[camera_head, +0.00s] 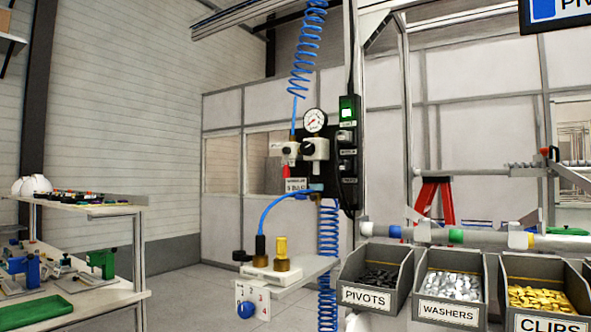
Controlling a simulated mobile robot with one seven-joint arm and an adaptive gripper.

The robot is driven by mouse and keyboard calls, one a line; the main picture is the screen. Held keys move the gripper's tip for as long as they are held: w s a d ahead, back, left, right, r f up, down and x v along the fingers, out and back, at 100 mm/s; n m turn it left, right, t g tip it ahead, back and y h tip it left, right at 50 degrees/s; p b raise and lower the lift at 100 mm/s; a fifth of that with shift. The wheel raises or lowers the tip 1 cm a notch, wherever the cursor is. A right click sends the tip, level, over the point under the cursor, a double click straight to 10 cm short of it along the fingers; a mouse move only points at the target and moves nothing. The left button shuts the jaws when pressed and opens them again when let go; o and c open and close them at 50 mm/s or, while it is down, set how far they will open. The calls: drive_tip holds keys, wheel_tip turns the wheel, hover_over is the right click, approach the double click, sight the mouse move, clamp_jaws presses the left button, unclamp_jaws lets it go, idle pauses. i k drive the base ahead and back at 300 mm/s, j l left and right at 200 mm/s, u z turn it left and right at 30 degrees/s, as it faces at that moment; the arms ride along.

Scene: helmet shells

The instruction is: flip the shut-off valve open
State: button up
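A pneumatic unit hangs on a dark upright panel (348,155) near the middle of the view. It carries a round white pressure gauge (314,120) and a pale regulator block (315,149). A small red part (286,167), which looks like the shut-off valve's handle, sits just left of the regulator block. It is too small to tell its exact angle or whether the valve is open. A white label plate (297,185) is below it. My gripper is not in view.
A blue coiled hose (305,45) hangs above the unit. A small shelf (300,272) with fittings projects below. Bins of pivots (375,296), washers (447,312) and clips (550,325) stand at lower right. A workbench (75,305) stands left; open floor (190,300) lies between.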

sight(286, 150)
drive_tip(key=i+j, duration=0.1)
drive_tip(key=j, duration=0.25)
drive_tip(key=i+j+u, duration=0.1)
drive_tip(key=i+j, duration=0.45)
drive_tip(key=j, duration=0.1)
